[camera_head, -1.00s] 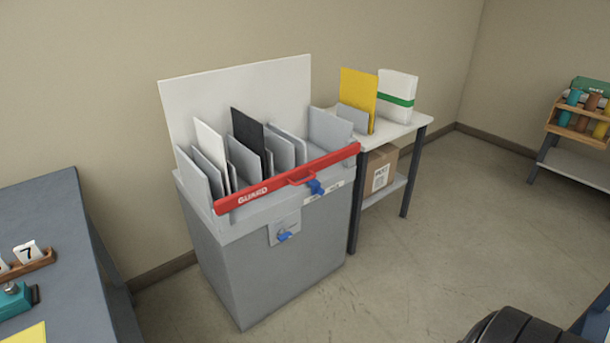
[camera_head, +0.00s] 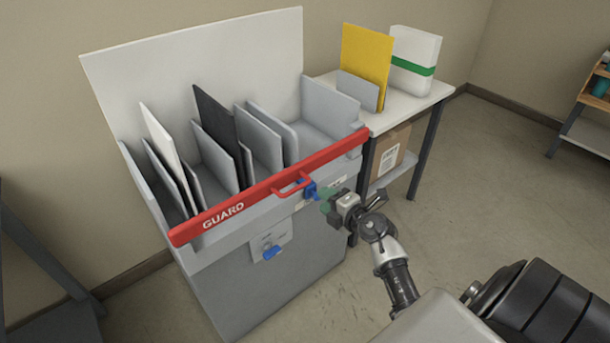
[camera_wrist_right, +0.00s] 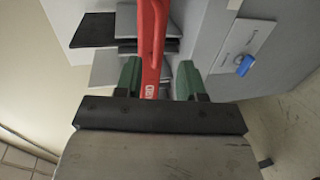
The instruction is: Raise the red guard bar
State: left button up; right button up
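The red guard bar (camera_head: 265,192) lies across the front top edge of the grey cabinet, with a small red loop handle (camera_head: 292,186) on its front. It is down, in front of the slotted panels. No grip on the bar shows. My left gripper is out of view.
The grey cabinet (camera_head: 245,300) holds white, black and grey panels. A second blue latch (camera_head: 271,252) sits on its front. A side table (camera_head: 420,101) with a yellow sheet (camera_head: 365,60) and a white pack (camera_head: 414,60) stands to the right.

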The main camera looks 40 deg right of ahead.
aim_at(301, 186)
jog(key=b+x, duration=0.2)
jog(key=x, duration=0.8)
jog(key=shift+w+a, duration=0.1)
jog(key=shift+w, duration=0.05)
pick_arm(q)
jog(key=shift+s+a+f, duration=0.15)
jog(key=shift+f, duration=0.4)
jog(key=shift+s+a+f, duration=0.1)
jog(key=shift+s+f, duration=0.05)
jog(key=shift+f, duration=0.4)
pick_arm(e)
grip_shut()
